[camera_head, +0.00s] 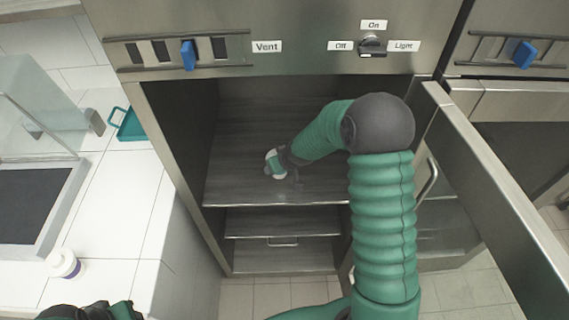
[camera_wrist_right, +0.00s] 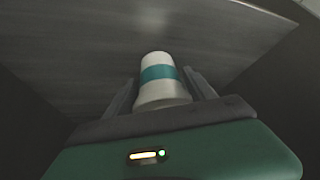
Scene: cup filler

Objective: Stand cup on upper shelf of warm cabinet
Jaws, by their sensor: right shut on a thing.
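The white cup with a teal band (camera_wrist_right: 158,76) is between the fingers of my right gripper (camera_wrist_right: 160,92), which is shut on it. In the head view the cup (camera_head: 273,163) is inside the open cabinet, above the upper shelf (camera_head: 235,188). My right gripper (camera_head: 281,158) reaches in from the right. I cannot tell whether the cup touches the shelf. My left arm shows only as a dark part at the bottom left, and its fingers are not in view.
The cabinet door (camera_head: 490,190) stands open at the right. A lower shelf (camera_head: 280,222) lies beneath the upper one. A white bottle with a purple ring (camera_head: 64,264) and a teal tray (camera_head: 130,124) are on the left counter. The upper shelf looks otherwise bare.

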